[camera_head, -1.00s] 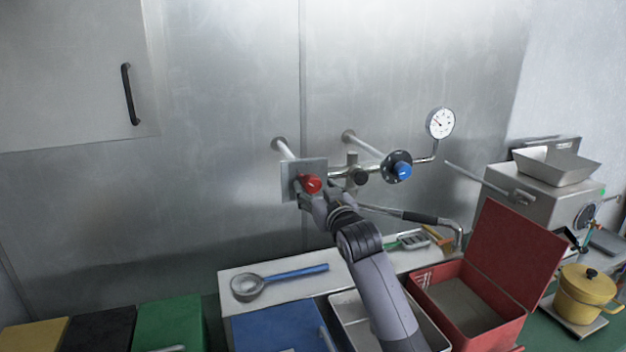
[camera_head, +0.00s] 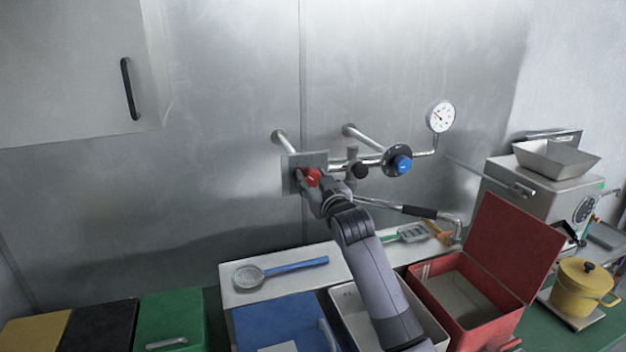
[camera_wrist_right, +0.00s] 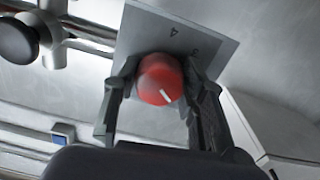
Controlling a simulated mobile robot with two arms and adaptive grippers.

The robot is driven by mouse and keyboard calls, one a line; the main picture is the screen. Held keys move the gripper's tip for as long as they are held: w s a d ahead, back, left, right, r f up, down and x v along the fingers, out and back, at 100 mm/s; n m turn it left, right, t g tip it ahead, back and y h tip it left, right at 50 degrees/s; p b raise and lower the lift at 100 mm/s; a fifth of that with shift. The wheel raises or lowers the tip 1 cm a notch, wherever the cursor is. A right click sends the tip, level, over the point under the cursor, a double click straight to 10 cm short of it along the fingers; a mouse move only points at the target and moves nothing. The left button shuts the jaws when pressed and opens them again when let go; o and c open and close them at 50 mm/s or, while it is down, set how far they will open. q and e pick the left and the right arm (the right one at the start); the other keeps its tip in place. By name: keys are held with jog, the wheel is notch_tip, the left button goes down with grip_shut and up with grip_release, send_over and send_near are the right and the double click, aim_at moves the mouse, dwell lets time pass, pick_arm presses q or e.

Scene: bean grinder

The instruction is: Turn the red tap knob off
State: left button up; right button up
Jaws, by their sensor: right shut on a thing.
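The red tap knob (camera_head: 313,176) sits on a square grey plate (camera_head: 291,160) fixed to the pipework on the metal wall. My right gripper (camera_head: 309,183) is at the knob, with its fingers on either side of it. In the right wrist view the red knob (camera_wrist_right: 160,80) lies between the two fingers (camera_wrist_right: 158,95), which are shut on it. A white mark on the knob points down and slightly right in that view. Numbers show on the grey plate (camera_wrist_right: 172,28) above the knob. My left gripper is not in view.
A black knob (camera_head: 360,171), a blue knob (camera_head: 402,164) and a gauge (camera_head: 440,117) are on the pipes to the right.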

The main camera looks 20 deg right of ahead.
jog(key=c, duration=0.6)
jog(key=shift+o, duration=0.2)
jog(key=shift+m, duration=0.3)
jog(key=m+p, duration=0.1)
jog(key=m, duration=0.3)
jog(key=shift+r, duration=0.1)
jog(key=shift+m+p, duration=1)
jog(key=shift+m, duration=1.8)
jog(key=o, duration=1.2)
